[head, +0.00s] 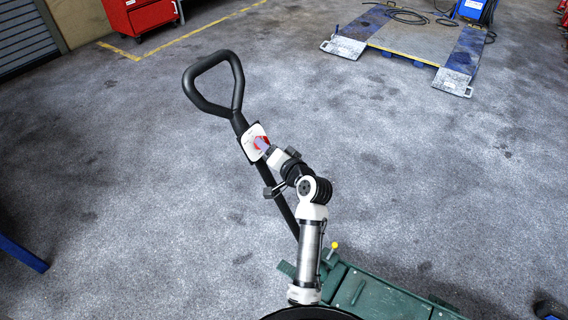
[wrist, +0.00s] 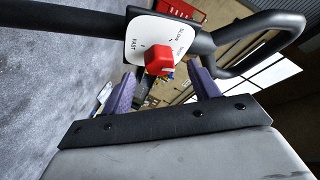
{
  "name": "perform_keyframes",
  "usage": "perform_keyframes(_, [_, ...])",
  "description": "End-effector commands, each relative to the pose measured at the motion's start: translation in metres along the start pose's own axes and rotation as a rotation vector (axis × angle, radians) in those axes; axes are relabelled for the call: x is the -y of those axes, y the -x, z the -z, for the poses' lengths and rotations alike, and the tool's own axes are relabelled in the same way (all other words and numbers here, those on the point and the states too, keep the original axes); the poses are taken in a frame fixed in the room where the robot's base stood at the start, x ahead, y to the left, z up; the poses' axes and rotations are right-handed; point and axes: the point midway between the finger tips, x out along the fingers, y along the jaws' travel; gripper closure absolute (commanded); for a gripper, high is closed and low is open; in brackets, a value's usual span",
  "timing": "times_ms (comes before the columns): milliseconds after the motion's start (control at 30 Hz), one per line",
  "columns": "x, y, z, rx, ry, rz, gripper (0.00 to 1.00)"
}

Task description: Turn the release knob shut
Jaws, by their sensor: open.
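The red release knob (wrist: 158,60) sits on a white dial plate (wrist: 143,29) on the black jack handle. The plate reads FAST and SLOW, with a third label partly hidden by the knob. I cannot tell which mark the knob points at. In the head view the plate (head: 250,131) is below the handle's loop grip (head: 237,85). My gripper (wrist: 161,71) is open, with one purple finger on each side of the knob. The fingertips are close to it; I cannot tell whether they touch. My gripper also shows at the plate in the head view (head: 264,147).
The green jack body (head: 375,294) lies at the bottom, with a yellow-tipped lever (head: 334,245). A blue ramp platform (head: 410,40) stands at the back right and a red cabinet (head: 140,15) at the back left. The floor around the handle is clear.

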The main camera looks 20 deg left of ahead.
Motion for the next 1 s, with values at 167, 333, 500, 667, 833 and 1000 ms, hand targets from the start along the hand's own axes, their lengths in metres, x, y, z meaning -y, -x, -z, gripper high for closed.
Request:
perform_keyframes(167, [-0.003,0.043,-0.002,-0.002,0.0,-0.002,0.39])
perform_keyframes(333, [-0.002,0.075,-0.001,-0.002,-0.001,-0.002,0.39])
perform_keyframes(500, [-0.001,0.091,-0.001,-0.001,-0.001,-0.001,0.39])
perform_keyframes(667, [0.0,0.095,-0.001,0.001,-0.001,-0.001,0.39])
perform_keyframes(833, [0.0,0.095,-0.001,0.001,-0.001,-0.001,0.39])
perform_keyframes(1000, [0.0,0.094,-0.001,0.0,-0.001,-0.001,0.39])
